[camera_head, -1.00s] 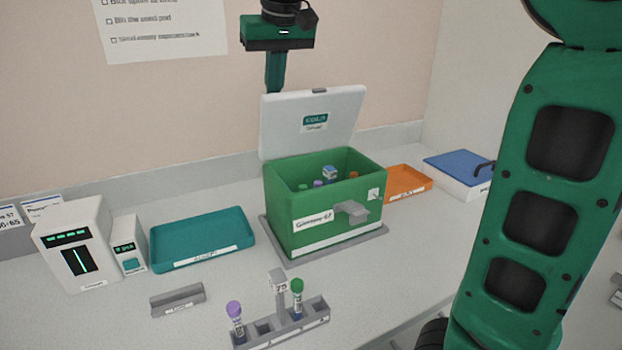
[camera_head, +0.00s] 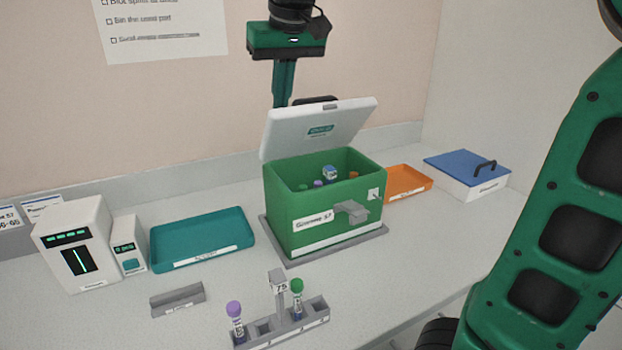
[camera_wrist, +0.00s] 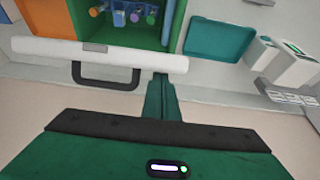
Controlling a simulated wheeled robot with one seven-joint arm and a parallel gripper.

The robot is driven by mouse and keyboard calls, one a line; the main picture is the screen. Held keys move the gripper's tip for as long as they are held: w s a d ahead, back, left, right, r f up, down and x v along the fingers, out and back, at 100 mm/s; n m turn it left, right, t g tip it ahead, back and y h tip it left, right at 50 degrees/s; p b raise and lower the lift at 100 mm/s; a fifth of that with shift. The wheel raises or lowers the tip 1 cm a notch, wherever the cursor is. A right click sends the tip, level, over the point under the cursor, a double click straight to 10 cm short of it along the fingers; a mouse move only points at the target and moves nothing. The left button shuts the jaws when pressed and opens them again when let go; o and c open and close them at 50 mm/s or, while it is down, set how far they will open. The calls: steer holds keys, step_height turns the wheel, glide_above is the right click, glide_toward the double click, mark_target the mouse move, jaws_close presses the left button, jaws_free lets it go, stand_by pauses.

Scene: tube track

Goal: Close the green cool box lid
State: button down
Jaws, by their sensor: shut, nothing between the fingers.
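The green cool box (camera_head: 320,225) stands on the counter, its top open. Tubes (camera_wrist: 135,14) with coloured caps stand inside the box.
A teal tray (camera_head: 200,240) lies left of the box, and an orange tray (camera_head: 408,182) and blue-lidded container (camera_head: 468,170) lie to its right. A tube rack (camera_head: 285,325) stands in front. White devices (camera_head: 80,245) stand at far left.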

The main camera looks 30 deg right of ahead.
steer(key=shift+s+f, duration=0.25)
steer(key=shift+s, duration=0.35)
steer(key=shift+s+f, duration=0.25)
steer(key=shift+s, duration=0.3)
steer(key=shift+s+f, duration=1.5)
steer(key=shift+s, duration=0.2)
steer(key=s+f, duration=0.2)
steer(key=f, duration=0.1)
steer(key=shift+f, duration=0.25)
